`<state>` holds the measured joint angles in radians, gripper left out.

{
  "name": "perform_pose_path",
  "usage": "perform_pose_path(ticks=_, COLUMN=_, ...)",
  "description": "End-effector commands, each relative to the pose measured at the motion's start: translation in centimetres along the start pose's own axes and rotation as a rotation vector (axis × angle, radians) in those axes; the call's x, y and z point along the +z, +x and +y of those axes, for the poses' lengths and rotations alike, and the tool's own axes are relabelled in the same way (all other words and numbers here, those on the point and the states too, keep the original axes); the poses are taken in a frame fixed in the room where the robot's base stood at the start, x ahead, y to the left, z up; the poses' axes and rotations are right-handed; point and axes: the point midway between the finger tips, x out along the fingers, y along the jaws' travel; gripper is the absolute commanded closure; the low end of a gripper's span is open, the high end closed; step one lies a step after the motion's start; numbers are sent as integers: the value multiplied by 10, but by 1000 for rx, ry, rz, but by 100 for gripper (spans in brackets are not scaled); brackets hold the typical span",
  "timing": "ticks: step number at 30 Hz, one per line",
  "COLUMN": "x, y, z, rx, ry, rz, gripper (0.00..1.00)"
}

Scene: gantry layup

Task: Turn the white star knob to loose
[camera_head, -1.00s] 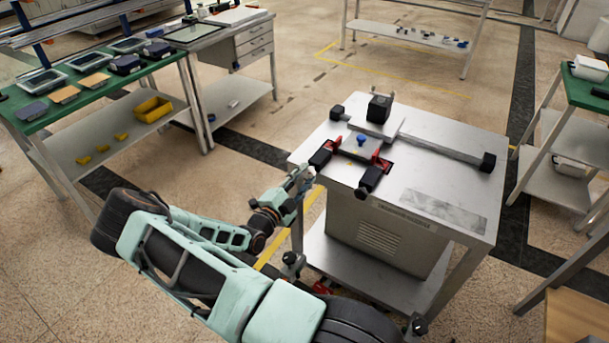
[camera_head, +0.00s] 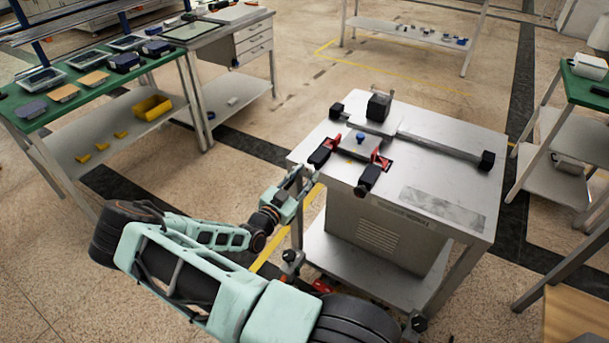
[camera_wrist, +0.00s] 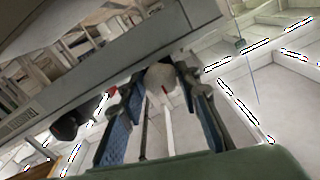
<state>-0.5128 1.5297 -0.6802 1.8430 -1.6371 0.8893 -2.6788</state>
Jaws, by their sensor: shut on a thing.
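The white star knob (camera_wrist: 161,76) shows in the wrist view as a pale rounded shape between my fingertips, below the grey table edge; its lobes are not clear. My gripper (camera_wrist: 157,92) is shut on it, with one blue-padded finger on each side. In the head view my gripper (camera_head: 304,183) is at the near left side of the metal table (camera_head: 440,160), just below the top's edge. The knob itself cannot be made out clearly there, and its turn setting cannot be read.
On the table top sit a fixture with red clamps (camera_head: 381,161) and black handles, a blue knob (camera_head: 360,137), a black block (camera_head: 378,107) and a long rail (camera_head: 440,147). A green-topped bench (camera_head: 60,112) stands at the left. Open floor lies between.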

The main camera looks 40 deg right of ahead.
Motion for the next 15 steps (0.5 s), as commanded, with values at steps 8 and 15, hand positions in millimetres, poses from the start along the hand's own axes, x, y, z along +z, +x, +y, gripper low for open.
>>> perform_pose_path(ticks=8, x=0, y=0, z=1, rx=0, ry=-64, rz=0, gripper=94)
perform_pose_path(ticks=15, x=0, y=0, z=1, rx=0, ry=-73, rz=0, gripper=94)
